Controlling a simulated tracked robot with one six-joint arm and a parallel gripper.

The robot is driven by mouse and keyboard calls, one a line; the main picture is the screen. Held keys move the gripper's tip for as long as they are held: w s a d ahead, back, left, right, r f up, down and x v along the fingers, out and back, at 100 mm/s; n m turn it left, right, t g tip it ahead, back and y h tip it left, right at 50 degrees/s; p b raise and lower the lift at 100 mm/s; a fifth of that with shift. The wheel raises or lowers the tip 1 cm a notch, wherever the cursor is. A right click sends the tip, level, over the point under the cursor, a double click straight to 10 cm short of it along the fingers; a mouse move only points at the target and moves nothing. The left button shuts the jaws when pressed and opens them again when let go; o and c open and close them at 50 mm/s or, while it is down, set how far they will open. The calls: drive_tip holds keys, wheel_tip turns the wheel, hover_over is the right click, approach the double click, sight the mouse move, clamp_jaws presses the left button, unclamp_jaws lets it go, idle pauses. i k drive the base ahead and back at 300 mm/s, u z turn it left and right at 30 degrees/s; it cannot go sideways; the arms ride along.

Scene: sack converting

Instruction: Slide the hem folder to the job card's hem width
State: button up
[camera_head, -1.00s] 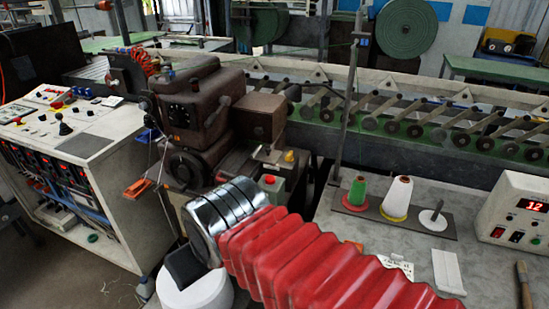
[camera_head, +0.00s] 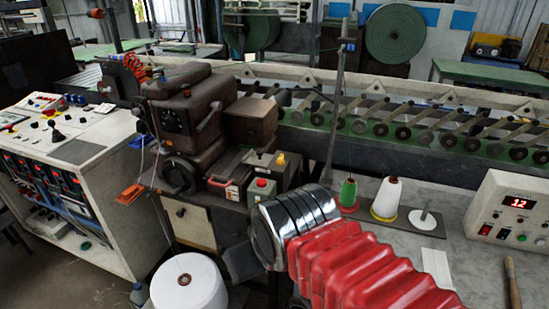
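The brown sewing machine (camera_head: 186,122) stands left of centre. On its bed, a small metal fitting with a yellow knob (camera_head: 281,159) sits behind a grey-green box with a red button (camera_head: 261,189). I cannot tell whether this fitting is the hem folder. No job card or its writing can be made out now. My arm, with red bellows and a chrome collar, reaches in from the lower right. A dark part of my gripper (camera_head: 242,263) shows beyond the collar, in front of the machine stand. Its fingertips cannot be made out, nor whether it holds anything.
A white thread cone (camera_head: 187,284) stands low, left of my gripper. Green (camera_head: 348,192) and white (camera_head: 386,197) spools stand on the right table, beside a control box (camera_head: 511,208) reading 12. A control console (camera_head: 75,165) is at left. A roller conveyor (camera_head: 410,125) runs behind.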

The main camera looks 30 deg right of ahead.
sight(257, 158)
drive_tip(key=z, duration=1.65)
drive_tip(key=k, duration=0.7)
drive_tip(key=u, duration=0.9)
drive_tip(key=i, duration=1)
drive_tip(key=z, duration=0.05)
drive_tip(key=k, duration=0.15)
